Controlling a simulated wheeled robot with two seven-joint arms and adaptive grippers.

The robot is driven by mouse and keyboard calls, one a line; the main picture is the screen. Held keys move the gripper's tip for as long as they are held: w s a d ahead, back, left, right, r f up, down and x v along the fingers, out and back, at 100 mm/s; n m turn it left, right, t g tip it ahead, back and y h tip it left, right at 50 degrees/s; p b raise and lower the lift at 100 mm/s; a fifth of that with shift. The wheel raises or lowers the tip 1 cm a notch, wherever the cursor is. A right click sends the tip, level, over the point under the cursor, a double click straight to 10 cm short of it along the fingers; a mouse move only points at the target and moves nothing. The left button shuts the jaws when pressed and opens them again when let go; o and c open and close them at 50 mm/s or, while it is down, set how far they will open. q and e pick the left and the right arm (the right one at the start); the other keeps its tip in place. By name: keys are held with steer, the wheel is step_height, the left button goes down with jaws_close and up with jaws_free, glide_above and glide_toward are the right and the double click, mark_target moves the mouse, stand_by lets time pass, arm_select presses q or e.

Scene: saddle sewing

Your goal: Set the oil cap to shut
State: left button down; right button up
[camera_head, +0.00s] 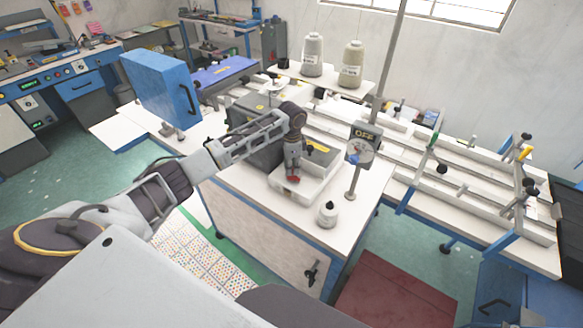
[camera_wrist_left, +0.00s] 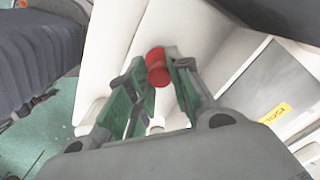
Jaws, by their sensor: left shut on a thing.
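A small red cap (camera_wrist_left: 157,68), likely the oil cap, sits between the fingertips of my left gripper (camera_wrist_left: 160,75) in the left wrist view. The fingers are closed on its sides. In the head view my left gripper (camera_head: 292,170) points down over the white tray-like base of the sewing machine, and the red cap (camera_head: 293,179) shows just at its tips. I cannot tell whether the cap is seated or turned. My right gripper is out of view.
Two thread cones (camera_head: 313,55) stand behind. White rails with clamps (camera_head: 470,170) fill the right table.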

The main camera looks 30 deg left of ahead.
arm_select(q)
steer(key=shift+w+r, duration=0.1)
steer(key=c, duration=1.3)
jaws_free()
steer(key=shift+o, duration=0.2)
steer(key=shift+r, duration=0.1)
step_height(320, 180, up, 12)
steer(key=shift+f, duration=0.2)
